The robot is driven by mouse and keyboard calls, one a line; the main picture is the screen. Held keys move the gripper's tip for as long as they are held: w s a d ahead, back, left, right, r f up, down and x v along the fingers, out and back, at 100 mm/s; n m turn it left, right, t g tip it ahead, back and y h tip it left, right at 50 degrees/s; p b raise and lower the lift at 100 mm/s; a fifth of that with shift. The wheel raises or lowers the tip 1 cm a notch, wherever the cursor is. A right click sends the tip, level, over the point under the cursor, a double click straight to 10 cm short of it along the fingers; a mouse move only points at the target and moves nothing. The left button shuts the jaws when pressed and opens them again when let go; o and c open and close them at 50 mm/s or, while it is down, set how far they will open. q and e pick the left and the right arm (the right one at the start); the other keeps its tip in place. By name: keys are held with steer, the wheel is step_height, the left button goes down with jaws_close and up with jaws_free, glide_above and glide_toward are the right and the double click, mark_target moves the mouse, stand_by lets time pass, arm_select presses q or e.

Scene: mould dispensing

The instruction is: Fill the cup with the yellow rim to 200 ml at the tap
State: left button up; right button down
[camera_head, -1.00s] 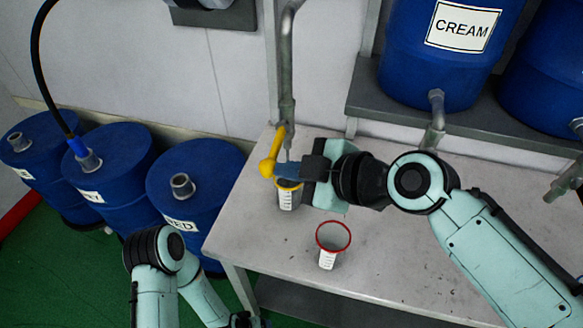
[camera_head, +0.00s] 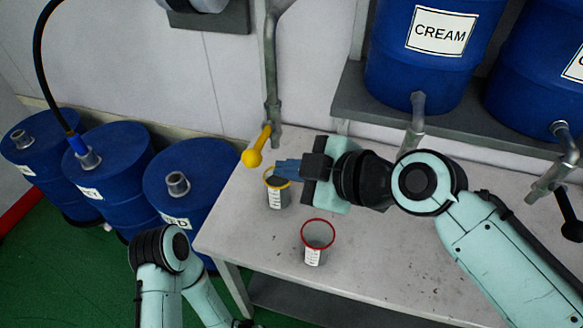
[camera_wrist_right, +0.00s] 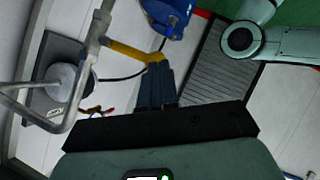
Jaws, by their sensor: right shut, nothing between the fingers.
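The cup with the yellow rim (camera_head: 277,197) stands upright on the table below the tap (camera_head: 271,100). It has a white scale label; its fill level cannot be read. The tap's yellow handle (camera_head: 253,155) points toward the front left. My right gripper (camera_head: 278,169) is shut and empty, its blue fingers over the cup's far rim and just right of the handle knob. In the right wrist view, the fingertips (camera_wrist_right: 157,72) lie close to the end of the yellow handle (camera_wrist_right: 130,51); touching cannot be told. My left arm is folded at lower left, its gripper out of view.
A red-rimmed cup (camera_head: 314,252) stands on the table (camera_head: 400,265) in front. Blue barrels (camera_head: 185,195) stand on the floor left. A barrel labelled CREAM (camera_head: 430,60) sits on a shelf behind with its own spout (camera_head: 414,120). The table's front right is clear.

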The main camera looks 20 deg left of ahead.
steer(key=v, duration=0.9)
steer(key=shift+d+r, duration=0.3)
stand_by(0.3)
